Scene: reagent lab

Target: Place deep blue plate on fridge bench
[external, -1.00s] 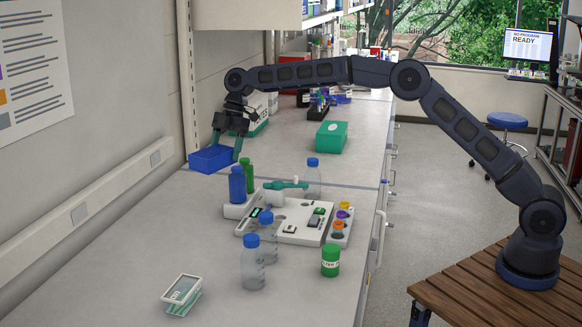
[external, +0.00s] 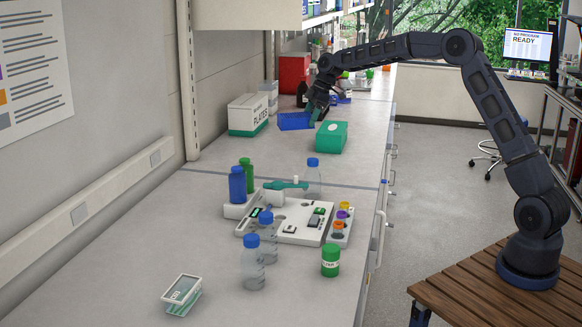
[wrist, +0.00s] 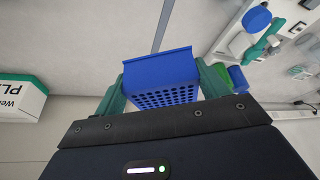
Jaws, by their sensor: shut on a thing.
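The deep blue plate (external: 294,122) is a box-like block held in my gripper (external: 315,115) above the bench, left of the teal box. In the wrist view the plate (wrist: 160,78) sits between the two green fingers of my gripper (wrist: 163,85), and its face with rows of round holes shows. My gripper is shut on it at its two sides. The long grey bench (external: 220,160) runs away from the camera along the wall. I cannot tell which part of it is the fridge bench.
A white plates box (external: 248,116) stands to the left by the wall. A teal box (external: 331,136) lies right of the plate. A red box (external: 294,72) stands further back. Bottles and a white instrument (external: 290,220) fill the nearer middle.

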